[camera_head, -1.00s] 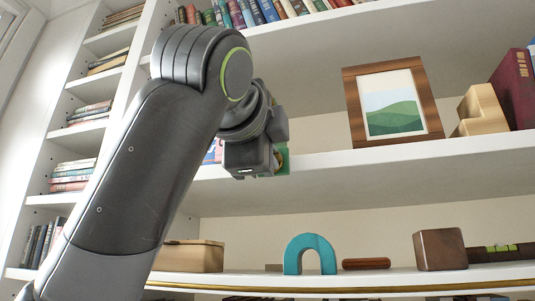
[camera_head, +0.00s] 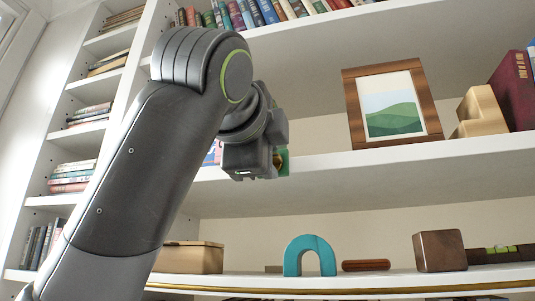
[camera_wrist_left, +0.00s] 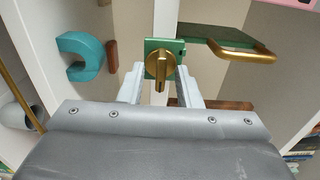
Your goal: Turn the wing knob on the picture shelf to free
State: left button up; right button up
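The brass wing knob (camera_wrist_left: 159,66) shows in the left wrist view on a small green plate (camera_wrist_left: 152,44); its narrow wing points down the picture. The fingers of my left gripper (camera_wrist_left: 160,82) are open on either side of the knob, with a gap between them and the wing. In the head view the left gripper (camera_head: 268,163) is at the edge of the middle shelf (camera_head: 345,172), its fingers largely hidden by the wrist. Only slivers of the green plate (camera_head: 285,163) show there. My right gripper is not in view.
A green panel with a brass handle (camera_wrist_left: 262,50) lies right of the knob in the wrist view. A framed picture (camera_head: 350,100) and a wooden block (camera_head: 482,112) stand on the middle shelf. Below are a teal arch (camera_head: 310,243), a brown block (camera_head: 440,251) and a box (camera_head: 190,257).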

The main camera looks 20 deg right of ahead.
pick_arm(q)
jog(key=shift+a, duration=0.1)
jog(key=b+v, duration=0.6)
jog(key=v, duration=1.1)
jog(key=shift+s+a, duration=0.1)
